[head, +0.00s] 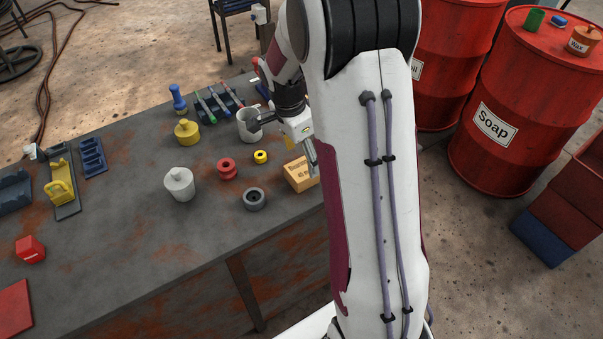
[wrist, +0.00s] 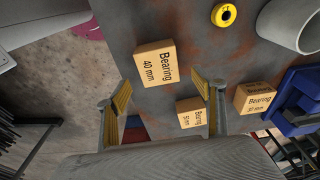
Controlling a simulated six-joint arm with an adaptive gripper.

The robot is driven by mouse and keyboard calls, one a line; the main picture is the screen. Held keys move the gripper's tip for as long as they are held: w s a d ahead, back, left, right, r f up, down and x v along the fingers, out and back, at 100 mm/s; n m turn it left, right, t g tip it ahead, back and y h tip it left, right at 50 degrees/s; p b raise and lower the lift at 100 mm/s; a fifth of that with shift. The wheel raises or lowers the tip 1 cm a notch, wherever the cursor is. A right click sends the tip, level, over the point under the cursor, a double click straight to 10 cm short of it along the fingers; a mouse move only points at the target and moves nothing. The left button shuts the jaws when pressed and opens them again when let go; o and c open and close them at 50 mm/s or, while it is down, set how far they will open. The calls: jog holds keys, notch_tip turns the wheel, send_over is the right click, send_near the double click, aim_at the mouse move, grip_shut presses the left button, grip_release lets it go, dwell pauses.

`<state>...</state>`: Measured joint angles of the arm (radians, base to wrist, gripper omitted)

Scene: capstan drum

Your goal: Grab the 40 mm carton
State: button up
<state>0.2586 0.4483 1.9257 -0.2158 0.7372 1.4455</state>
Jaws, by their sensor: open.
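The 40 mm carton (wrist: 155,64) is a tan box printed "Bearing 40 mm". In the wrist view it lies just beyond my fingertips, nearly in line with the gap between them. My gripper (wrist: 161,82) is open, with yellow-padded fingers and nothing between them. In the head view a tan carton (head: 299,175) sits near the bench's right edge, partly hidden by my arm; its size print is not readable there. My gripper (head: 284,148) is above and behind that carton, apart from it.
Two other bearing cartons, a smaller one (wrist: 191,113) and one at the right (wrist: 255,98), are near my right finger. A blue bin (wrist: 300,98) and a grey cup (wrist: 290,24) stand further right. A yellow ring (head: 260,157) and grey ring (head: 254,199) lie left of the carton.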

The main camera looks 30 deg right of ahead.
aim_at(301, 169)
jog(key=shift+f, duration=0.25)
jog(key=shift+s+a+f, duration=0.1)
jog(key=shift+s+f, duration=0.05)
jog(key=shift+f, duration=2.4)
jog(key=c, duration=1.4)
